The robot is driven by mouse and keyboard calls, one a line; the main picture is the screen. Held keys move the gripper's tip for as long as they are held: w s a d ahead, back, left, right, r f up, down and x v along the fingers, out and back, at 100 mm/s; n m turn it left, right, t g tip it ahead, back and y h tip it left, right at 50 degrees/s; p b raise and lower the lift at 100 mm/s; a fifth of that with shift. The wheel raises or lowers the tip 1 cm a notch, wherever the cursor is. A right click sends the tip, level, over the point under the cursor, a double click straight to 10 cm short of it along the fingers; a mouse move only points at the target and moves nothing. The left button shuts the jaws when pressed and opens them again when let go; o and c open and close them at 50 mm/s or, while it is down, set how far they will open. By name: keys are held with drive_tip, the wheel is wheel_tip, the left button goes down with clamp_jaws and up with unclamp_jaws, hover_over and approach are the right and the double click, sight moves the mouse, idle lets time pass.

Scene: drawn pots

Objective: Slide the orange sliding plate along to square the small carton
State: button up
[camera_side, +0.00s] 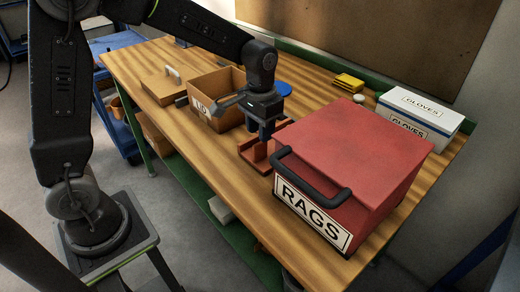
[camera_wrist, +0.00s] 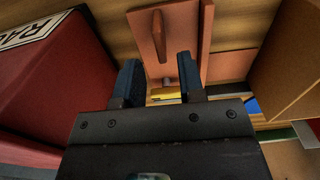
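The orange sliding plate (camera_wrist: 178,52) lies flat on the bench in the wrist view, with an upright orange fin (camera_wrist: 158,36) on it and a longer orange wall along its right side. In the side view the orange parts (camera_side: 253,157) sit just left of the red box, partly hidden by my gripper (camera_side: 266,134). In the wrist view my gripper (camera_wrist: 159,62) is open, its two dark fingers apart with the plate showing between them. A yellow piece (camera_wrist: 168,94) shows low between the fingers. I cannot tell whether it is the small carton.
A red RAGS box (camera_side: 350,155) with a black handle stands close on the right. An open cardboard box (camera_side: 222,97) stands to the left. Yellow packs (camera_side: 348,82), a blue disc (camera_side: 284,88) and a GLOVES box (camera_side: 420,108) are farther back.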

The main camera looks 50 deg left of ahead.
sight(260, 159)
wheel_tip(260, 159, down, 7)
drive_tip(key=shift+r, duration=0.1)
drive_tip(key=shift+c, duration=0.5)
clamp_jaws()
drive_tip(key=shift+a, duration=0.1)
